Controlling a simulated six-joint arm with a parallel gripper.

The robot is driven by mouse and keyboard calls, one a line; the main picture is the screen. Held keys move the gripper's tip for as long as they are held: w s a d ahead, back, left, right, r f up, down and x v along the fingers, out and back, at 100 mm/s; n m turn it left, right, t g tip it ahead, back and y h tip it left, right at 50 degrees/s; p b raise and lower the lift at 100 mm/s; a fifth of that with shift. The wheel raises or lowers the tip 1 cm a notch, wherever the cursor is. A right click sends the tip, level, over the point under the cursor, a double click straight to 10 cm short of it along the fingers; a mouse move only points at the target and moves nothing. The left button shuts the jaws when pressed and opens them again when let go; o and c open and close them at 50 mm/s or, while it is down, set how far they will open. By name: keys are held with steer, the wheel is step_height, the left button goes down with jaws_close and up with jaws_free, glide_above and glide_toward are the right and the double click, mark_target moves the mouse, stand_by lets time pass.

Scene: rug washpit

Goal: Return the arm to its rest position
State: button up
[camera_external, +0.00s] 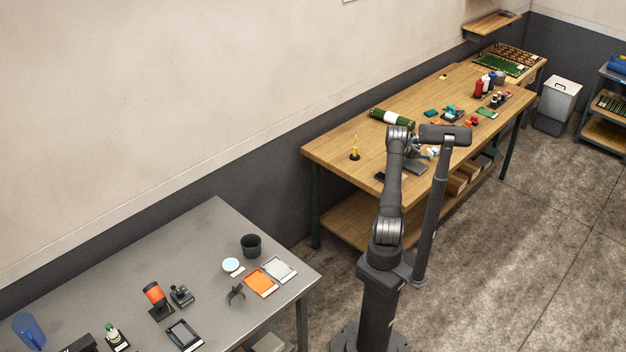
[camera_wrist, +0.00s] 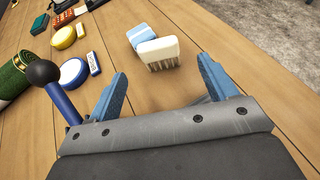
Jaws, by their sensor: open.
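My gripper (camera_wrist: 162,70) shows in the wrist view with its two blue fingers spread wide apart. Nothing is between the fingers. It is over the wooden workbench (camera_external: 345,142), pointing down at a slant. A blue and white brush-like block (camera_wrist: 158,52) lies on the bench just beyond the fingertips, apart from them as far as I can tell. In the external view my arm is bent, with its upper links raised in front of the bench's near edge. The gripper cannot be made out clearly there, being partly behind the arm.
A green roll (camera_external: 392,118) with a white band and a small yellow item (camera_external: 354,148) are on the bench. In the wrist view a black ball on a blue stem (camera_wrist: 45,72) and a round white-topped tin (camera_wrist: 73,73) are left of the gripper. A grey table (camera_external: 215,215) stands front left.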

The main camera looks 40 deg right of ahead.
mark_target(429, 153)
steer(key=v, duration=1)
steer(key=shift+w+a, duration=0.15)
steer(key=shift+a, duration=0.1)
steer(key=shift+d, duration=0.1)
steer(key=x, duration=1.7)
steer(key=shift+d+r, duration=0.15)
steer(key=shift+d, duration=0.05)
steer(key=v, duration=1.7)
steer(key=shift+a, duration=0.2)
steer(key=x, duration=1.6)
steer(key=shift+s+d, duration=0.2)
steer(key=shift+d, duration=0.05)
steer(key=shift+s+d, duration=0.15)
steer(key=shift+d, duration=0.4)
step_height(429, 153, up, 7)
steer(key=shift+a+f, duration=0.15)
steer(key=shift+f, duration=0.05)
steer(key=shift+r, duration=0.95)
